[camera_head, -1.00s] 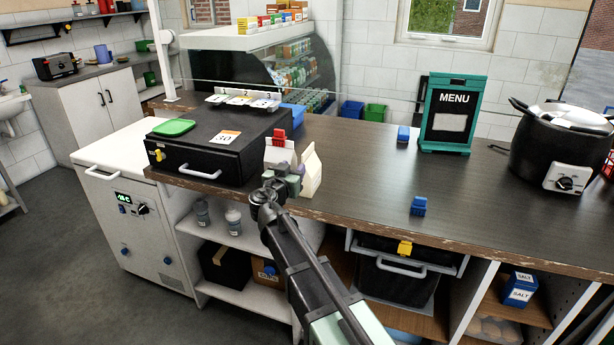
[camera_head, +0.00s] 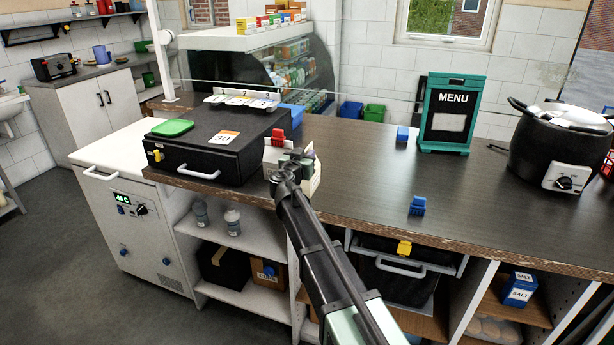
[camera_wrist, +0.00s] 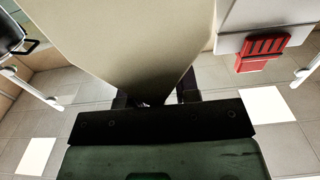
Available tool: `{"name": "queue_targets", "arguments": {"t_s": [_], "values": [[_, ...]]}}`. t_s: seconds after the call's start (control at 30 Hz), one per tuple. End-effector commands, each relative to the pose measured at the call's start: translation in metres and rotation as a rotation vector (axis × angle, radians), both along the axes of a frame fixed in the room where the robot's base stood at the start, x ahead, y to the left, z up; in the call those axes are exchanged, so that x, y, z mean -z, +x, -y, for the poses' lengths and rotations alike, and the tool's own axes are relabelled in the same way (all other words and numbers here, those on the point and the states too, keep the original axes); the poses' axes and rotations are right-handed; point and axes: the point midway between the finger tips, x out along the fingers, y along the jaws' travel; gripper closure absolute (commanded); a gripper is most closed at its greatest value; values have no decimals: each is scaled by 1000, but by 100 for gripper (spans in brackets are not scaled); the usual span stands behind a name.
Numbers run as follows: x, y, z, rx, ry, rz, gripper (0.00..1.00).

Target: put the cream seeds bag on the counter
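The cream seeds bag (camera_head: 310,180) is at the counter's left part, beside the black box, partly hidden by my gripper (camera_head: 290,165). A purple patch shows near its top. In the wrist view the cream bag (camera_wrist: 125,35) fills the upper middle and narrows toward my gripper (camera_wrist: 155,97). The fingers show on both sides of its narrow end and appear shut on it. Their tips are hidden by the bag. The dark wooden counter (camera_head: 365,185) runs to the right of the bag. I cannot tell whether the bag's base touches it.
A red clip (camera_head: 279,136) sits on a pale item close behind my gripper. The black box (camera_head: 215,150) is to the left. Blue clips (camera_head: 417,205), a menu stand (camera_head: 447,115) and a black pot (camera_head: 560,150) are to the right. The counter's middle is mostly clear.

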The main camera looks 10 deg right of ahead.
Motion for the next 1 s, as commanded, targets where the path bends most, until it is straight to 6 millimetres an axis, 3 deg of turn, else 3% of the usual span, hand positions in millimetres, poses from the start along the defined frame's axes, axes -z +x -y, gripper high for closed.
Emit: {"name": "queue_targets", "arguments": {"t_s": [0.03, 0.2, 0.73, 0.87, 1.0], "values": [[0, 0, 0, 0, 0, 0, 78], [0, 0, 0, 0, 0, 0, 100], [-4, 0, 0, 0, 0, 0, 100], [-14, 0, 0, 0, 0, 0, 100], [-38, 0, 0, 0, 0, 0, 100]]}}
